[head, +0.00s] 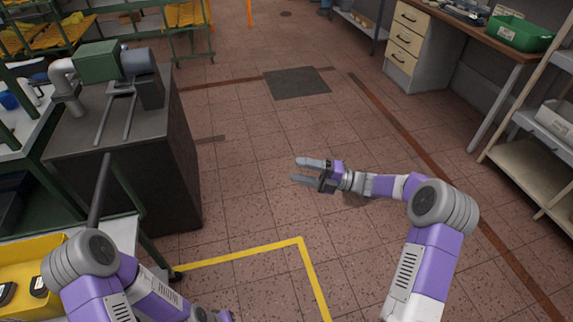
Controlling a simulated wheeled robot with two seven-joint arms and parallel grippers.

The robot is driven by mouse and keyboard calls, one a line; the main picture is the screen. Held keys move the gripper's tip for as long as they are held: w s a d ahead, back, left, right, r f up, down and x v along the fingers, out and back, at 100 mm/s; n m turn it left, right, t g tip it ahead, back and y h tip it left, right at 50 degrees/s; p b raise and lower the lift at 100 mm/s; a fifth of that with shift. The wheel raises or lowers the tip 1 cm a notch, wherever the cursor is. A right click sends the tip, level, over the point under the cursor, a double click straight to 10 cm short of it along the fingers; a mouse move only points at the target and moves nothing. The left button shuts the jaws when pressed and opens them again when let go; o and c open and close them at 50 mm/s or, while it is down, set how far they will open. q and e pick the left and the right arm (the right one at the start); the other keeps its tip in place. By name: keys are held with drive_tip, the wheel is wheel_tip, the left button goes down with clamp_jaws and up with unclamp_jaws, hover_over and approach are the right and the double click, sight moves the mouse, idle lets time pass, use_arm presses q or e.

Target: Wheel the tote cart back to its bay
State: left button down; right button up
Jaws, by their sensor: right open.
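A cart with a green frame (128,199) and a grey top stands at the lower left, cut off by the picture edge. A yellow tote (40,252) with dark items in it sits on it, partly behind my left arm. A dark bar (99,192) rises at its side. A yellow line (240,251) on the floor forms a corner to the right of the cart. My right gripper (296,170) is open and empty above the floor, apart from the cart. My left arm reaches down past the bottom edge, and its fingers are out of the picture.
A dark machine cabinet (177,150) with a green motor stands behind the cart. Green racks with yellow totes (186,14) are at the back left. A drawer desk (424,55) and shelving (540,128) line the right. The middle floor is clear.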

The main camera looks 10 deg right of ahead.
drive_tip(key=v, duration=0.2)
drive_tip(key=shift+s+d+f, duration=0.1)
drive_tip(key=shift+s+d, duration=0.05)
drive_tip(key=shift+d, duration=0.25)
drive_tip(key=shift+a+f, duration=0.1)
